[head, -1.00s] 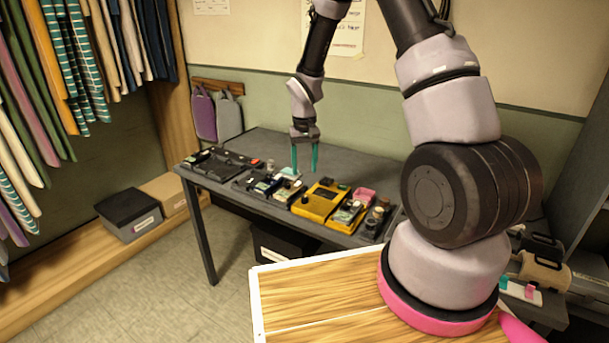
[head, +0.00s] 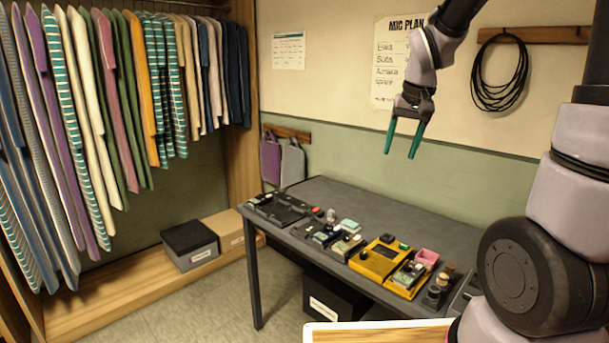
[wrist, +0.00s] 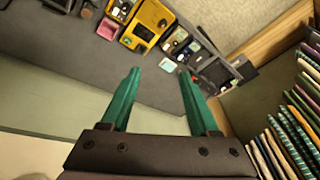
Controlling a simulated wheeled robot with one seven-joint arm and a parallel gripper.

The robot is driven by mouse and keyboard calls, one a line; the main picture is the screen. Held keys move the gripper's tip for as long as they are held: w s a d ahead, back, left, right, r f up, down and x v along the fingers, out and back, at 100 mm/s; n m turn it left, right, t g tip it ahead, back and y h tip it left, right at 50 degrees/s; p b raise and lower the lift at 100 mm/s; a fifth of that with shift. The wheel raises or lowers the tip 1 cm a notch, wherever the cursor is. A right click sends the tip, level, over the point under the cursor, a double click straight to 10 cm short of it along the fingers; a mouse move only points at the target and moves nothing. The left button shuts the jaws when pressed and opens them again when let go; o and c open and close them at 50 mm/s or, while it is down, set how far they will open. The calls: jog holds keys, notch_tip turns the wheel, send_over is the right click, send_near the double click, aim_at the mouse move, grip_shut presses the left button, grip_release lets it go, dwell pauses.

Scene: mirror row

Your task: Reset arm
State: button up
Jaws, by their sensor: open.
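My gripper (head: 403,140) is in the upper right of the head view, raised well above the dark table (head: 335,196). Its two teal fingers point down, stand apart and hold nothing. In the wrist view my gripper (wrist: 157,75) also shows open, with empty space between the fingers. The items on the table lie beyond the fingertips there, and none touches them.
The table carries a black tray (head: 280,208), a yellow device (head: 378,260), a pink box (head: 427,258) and small jars (head: 437,290). Clothes (head: 110,95) hang at left above boxes (head: 189,244) on a wooden ledge. A coiled cable (head: 500,72) hangs on the wall. The air around my gripper is clear.

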jog(key=s+r+m+t, duration=0.1)
jog(key=s+r, duration=0.4)
jog(key=s, duration=0.3)
jog(key=s+d+r+t+y, duration=0.1)
jog(key=s+r+t, duration=0.1)
jog(key=s+r, duration=0.3)
jog(key=s, duration=0.3)
jog(key=shift+s+d+r+m+t, duration=0.15)
jog(key=shift+s+r+m+t, duration=0.15)
jog(key=shift+m, duration=0.1)
